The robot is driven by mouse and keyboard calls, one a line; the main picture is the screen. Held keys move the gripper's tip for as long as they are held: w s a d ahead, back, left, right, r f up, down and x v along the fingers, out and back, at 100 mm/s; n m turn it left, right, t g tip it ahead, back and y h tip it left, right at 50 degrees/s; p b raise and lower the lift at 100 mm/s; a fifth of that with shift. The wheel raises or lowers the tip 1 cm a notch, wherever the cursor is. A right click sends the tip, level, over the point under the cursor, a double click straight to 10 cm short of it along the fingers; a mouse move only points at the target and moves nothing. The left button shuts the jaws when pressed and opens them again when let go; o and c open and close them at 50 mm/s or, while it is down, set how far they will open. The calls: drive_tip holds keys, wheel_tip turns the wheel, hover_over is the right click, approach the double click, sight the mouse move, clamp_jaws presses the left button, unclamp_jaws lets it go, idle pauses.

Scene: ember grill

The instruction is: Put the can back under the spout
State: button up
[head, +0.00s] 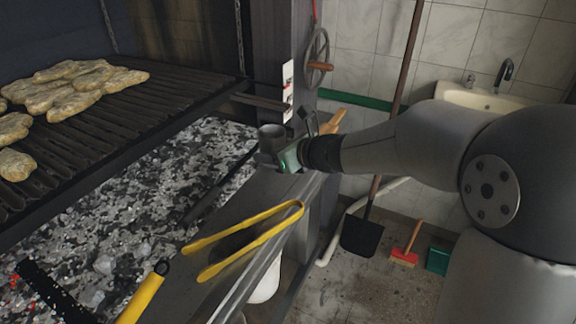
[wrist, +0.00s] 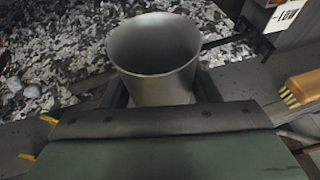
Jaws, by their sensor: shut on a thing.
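The can is a plain grey metal cup (head: 271,133), upright over the inner edge of the steel ledge at the front of the ember bed. In the wrist view the can (wrist: 155,60) shows its open mouth, dark inside, between the fingers. My gripper (head: 270,158) is shut on the can; its fingers also show in the wrist view (wrist: 160,94). I cannot tell whether the can's base touches the ledge. A dark bar-like piece (head: 262,103) juts from the grill's front corner above and behind the can; it may be the spout.
Yellow tongs (head: 245,240) lie on the ledge (head: 200,285) in front. A wooden-handled brush (wrist: 303,88) lies right of the can. A handwheel (head: 318,58) is mounted behind.

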drive_tip(key=w+f, duration=0.3)
drive_tip(key=w, duration=0.1)
drive_tip(key=w+d+f, duration=0.1)
drive_tip(key=w+f, duration=0.2)
drive_tip(key=w, duration=0.1)
drive_tip(key=w+d+f+p, duration=0.1)
drive_tip(key=w+f, duration=0.2)
drive_tip(key=w, duration=0.1)
drive_tip(key=shift+w+d, duration=0.2)
drive_tip(key=shift+w, duration=0.2)
drive_tip(key=shift+w+f, duration=0.15)
drive_tip(key=shift+f, duration=0.8)
drive_tip(key=shift+w+f, duration=0.15)
drive_tip(key=shift+f, duration=0.8)
drive_tip(key=shift+f, duration=0.1)
drive_tip(key=o, duration=1)
drive_tip(key=shift+o, duration=0.2)
